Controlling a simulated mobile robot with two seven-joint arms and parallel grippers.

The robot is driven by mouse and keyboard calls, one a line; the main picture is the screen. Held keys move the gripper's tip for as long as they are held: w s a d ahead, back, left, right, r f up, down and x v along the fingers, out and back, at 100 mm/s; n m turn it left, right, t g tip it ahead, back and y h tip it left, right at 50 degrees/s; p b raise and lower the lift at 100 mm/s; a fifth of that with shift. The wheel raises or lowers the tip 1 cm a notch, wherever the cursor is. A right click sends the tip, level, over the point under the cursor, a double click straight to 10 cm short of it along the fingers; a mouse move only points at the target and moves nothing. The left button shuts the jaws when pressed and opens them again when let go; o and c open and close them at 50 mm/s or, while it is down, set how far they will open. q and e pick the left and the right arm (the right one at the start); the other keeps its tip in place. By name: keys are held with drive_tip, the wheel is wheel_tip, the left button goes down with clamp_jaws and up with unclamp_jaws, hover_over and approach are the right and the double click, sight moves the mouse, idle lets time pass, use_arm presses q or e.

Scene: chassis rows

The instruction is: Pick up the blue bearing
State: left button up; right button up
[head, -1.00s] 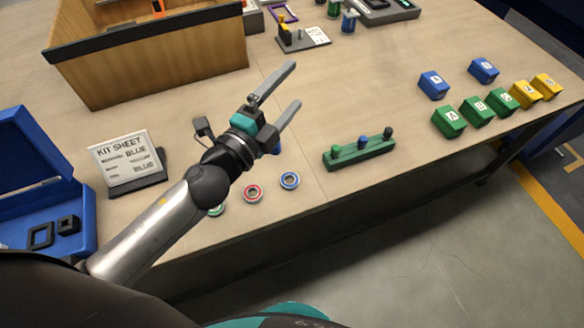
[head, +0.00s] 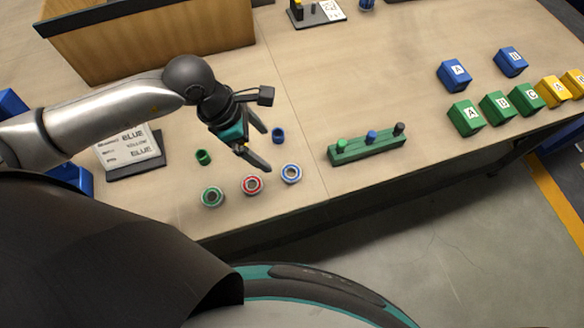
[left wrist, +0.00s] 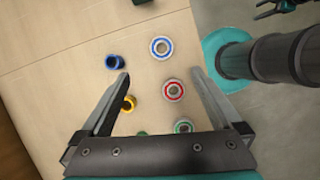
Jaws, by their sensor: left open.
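The blue bearing (head: 291,173) is a blue-rimmed ring with a pale centre, lying flat on the table near its front edge. It also shows in the left wrist view (left wrist: 161,47), ahead of the space between the fingertips. My left gripper (head: 266,150) is open and empty, above the table to the left of the blue bearing and pointing down toward it. Its two fingers also frame the left wrist view (left wrist: 160,73). A dark part at the top right of the left wrist view looks like my right gripper (left wrist: 275,8); its jaws are unclear.
A red bearing (head: 252,185) and a green bearing (head: 212,196) lie left of the blue one. Small blue (head: 278,134), green (head: 203,157) and yellow (left wrist: 128,103) bushings stand behind. A green peg block (head: 367,146) is to the right; a kit sheet (head: 130,148) stands left.

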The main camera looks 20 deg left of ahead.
use_arm(q)
drive_tip(key=b, duration=0.1)
approach(294, 175)
drive_tip(key=shift+w+d+f, duration=0.1)
drive_tip(key=shift+d+f, duration=0.1)
drive_tip(key=shift+f, duration=0.5)
drive_tip(key=b+x, duration=0.1)
drive_tip(key=x, duration=0.4)
drive_tip(key=shift+r, duration=0.1)
drive_tip(key=c, duration=1.5)
drive_tip(key=shift+r, duration=0.15)
drive_tip(key=shift+c, duration=0.2)
wheel_tip(294, 175, up, 20)
drive_tip(key=p, duration=0.3)
